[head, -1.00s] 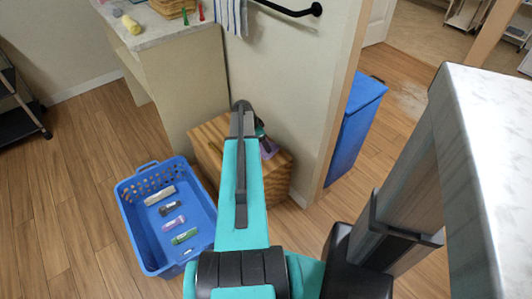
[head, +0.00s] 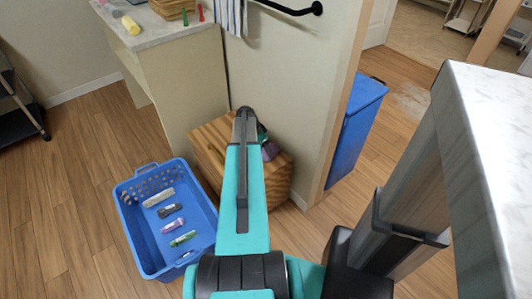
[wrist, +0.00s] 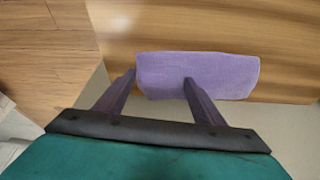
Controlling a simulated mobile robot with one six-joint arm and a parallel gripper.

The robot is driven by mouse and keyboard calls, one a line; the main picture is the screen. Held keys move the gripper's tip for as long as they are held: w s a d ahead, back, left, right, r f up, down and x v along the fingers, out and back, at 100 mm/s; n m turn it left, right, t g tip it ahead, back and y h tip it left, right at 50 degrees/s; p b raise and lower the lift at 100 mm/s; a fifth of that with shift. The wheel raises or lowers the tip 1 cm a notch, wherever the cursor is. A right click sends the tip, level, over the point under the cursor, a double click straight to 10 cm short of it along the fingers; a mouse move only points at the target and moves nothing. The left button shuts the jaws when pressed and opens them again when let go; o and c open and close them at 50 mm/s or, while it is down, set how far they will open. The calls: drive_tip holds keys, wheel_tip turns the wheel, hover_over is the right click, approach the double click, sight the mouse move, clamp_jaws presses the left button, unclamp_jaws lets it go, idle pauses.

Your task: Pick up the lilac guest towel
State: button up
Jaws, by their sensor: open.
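The lilac guest towel (wrist: 228,72) is a flat, folded purple rectangle on a wood-grain surface in the wrist view. In the head view a small lilac patch (head: 270,151) shows on the wooden box, mostly behind my arm. My gripper (wrist: 160,79) is open and empty. In the wrist view its left finger is at the towel's left edge and its right finger overlaps the towel's near side. I cannot tell whether the fingers touch it. My arm hides most of the gripper in the head view.
The wooden box (head: 281,178) stands against the wall. A blue basket (head: 131,222) on the floor holds several rolled items, one lilac (head: 172,227). A blue bin (head: 354,128) stands right of the wall's edge. A marble-topped counter (head: 490,140) is close at right.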

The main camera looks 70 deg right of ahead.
drive_tip(key=shift+s+d+f, duration=0.1)
drive_tip(key=shift+f, duration=0.35)
drive_tip(key=shift+c, duration=0.5)
clamp_jaws()
drive_tip(key=shift+r, duration=0.15)
wheel_tip(320, 180, up, 12)
drive_tip(key=p, duration=0.5)
wheel_tip(320, 180, up, 9)
drive_tip(key=p, duration=0.4)
drive_tip(key=shift+p, duration=0.35)
